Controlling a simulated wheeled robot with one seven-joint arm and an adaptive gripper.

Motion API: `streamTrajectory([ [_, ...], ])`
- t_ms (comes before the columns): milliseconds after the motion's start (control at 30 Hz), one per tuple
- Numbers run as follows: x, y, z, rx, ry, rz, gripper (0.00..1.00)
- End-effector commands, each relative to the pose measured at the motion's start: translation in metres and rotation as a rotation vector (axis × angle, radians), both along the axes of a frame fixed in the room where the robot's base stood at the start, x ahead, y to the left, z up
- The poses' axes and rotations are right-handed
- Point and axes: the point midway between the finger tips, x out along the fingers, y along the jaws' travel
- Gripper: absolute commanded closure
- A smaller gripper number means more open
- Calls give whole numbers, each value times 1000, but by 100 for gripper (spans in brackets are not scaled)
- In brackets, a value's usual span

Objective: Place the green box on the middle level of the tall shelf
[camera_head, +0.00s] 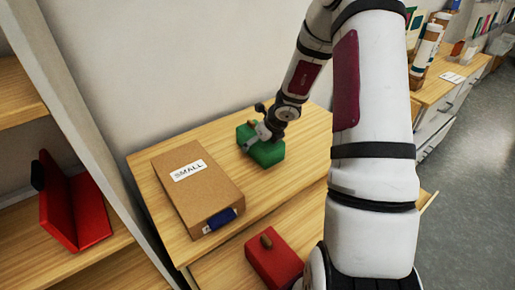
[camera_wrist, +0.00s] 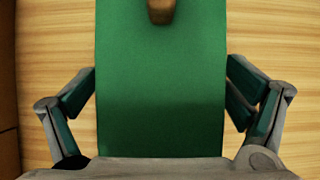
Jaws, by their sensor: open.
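The green box (camera_head: 266,151) lies on the wooden cabinet top, beside the wall. In the wrist view the green box (camera_wrist: 160,95) fills the middle and shows a brown knob on its top. My gripper (camera_head: 262,133) is right over the box in the head view. In the wrist view my gripper (camera_wrist: 163,100) is open, with one finger on each side of the box and a strip of wood showing beside each. A tall shelf (camera_head: 60,100) with wooden boards stands at the left; only part of it is in view.
A cardboard box (camera_head: 200,190) marked SMALL, with a blue item at its front, lies left of the green box. A red box (camera_head: 272,258) sits lower in front. A red angular object (camera_head: 75,210) stands on a shelf board. White bottles (camera_head: 428,45) stand on the far right counter.

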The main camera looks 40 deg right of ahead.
Motion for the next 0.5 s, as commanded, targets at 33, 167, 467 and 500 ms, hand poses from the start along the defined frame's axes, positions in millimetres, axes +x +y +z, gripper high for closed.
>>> streamTrajectory([
  [33, 3, 0, -4, 0, 0, 0, 5],
  [167, 3, 0, -5, -1, -1, 0, 5],
  [467, 3, 0, -4, -1, -1, 0, 41],
  [500, 3, 0, -4, 0, -1, 0, 50],
])
